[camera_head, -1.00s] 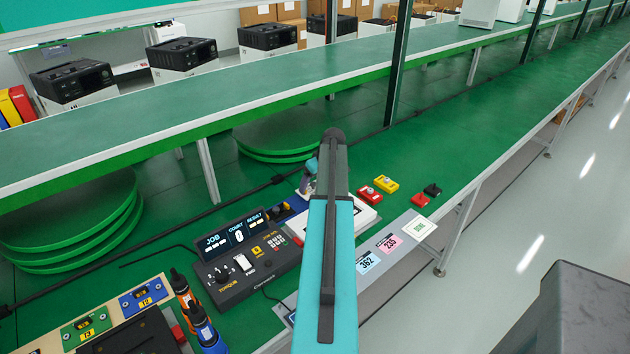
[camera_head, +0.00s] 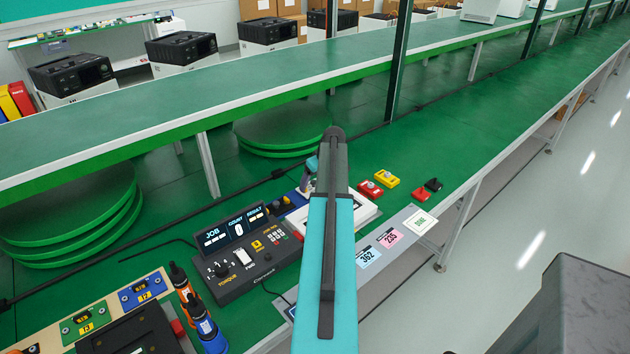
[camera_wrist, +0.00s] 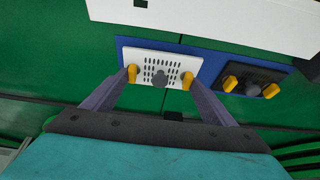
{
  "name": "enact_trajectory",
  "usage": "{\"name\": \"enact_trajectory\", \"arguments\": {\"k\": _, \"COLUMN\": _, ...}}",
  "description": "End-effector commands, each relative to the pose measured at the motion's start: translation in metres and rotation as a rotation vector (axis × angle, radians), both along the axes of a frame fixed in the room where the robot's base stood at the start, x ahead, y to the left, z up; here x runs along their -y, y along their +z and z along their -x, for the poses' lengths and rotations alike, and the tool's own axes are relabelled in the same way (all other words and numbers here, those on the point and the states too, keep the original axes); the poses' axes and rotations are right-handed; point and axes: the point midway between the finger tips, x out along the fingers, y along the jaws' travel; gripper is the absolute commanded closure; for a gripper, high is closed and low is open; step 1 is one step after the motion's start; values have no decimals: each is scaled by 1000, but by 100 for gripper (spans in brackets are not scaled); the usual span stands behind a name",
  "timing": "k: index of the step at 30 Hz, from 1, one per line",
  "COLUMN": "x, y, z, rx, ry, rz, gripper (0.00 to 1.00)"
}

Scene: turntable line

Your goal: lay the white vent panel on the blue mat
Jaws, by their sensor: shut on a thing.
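The white vent panel (camera_wrist: 160,68) is a small flat plate with dark slots, a grey knob in its middle and a yellow piece at each end. My gripper (camera_wrist: 160,77) is shut on it, one purple finger at each end. The blue mat (camera_wrist: 212,66) shows around and beside the panel in the wrist view. The panel is over the left part of the mat; I cannot tell whether it touches it. A black vent panel (camera_wrist: 251,78) with yellow end pieces lies on the right part. In the head view my arm hides most of this spot.
A white flat tray-like thing (camera_wrist: 240,20) lies along the mat's far side. A dark control box (camera_head: 245,255) stands left of my arm in the head view. Red (camera_head: 370,190) and yellow (camera_head: 386,179) button boxes stand to the right.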

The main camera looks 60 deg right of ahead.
Motion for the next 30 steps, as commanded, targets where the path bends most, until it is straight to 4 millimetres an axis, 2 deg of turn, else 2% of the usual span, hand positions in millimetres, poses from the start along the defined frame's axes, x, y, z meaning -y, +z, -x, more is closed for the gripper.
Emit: {"name": "enact_trajectory", "arguments": {"k": 30, "x": 0, "y": -10, "z": 0, "rx": 0, "ry": 0, "rz": 0, "gripper": 45}}
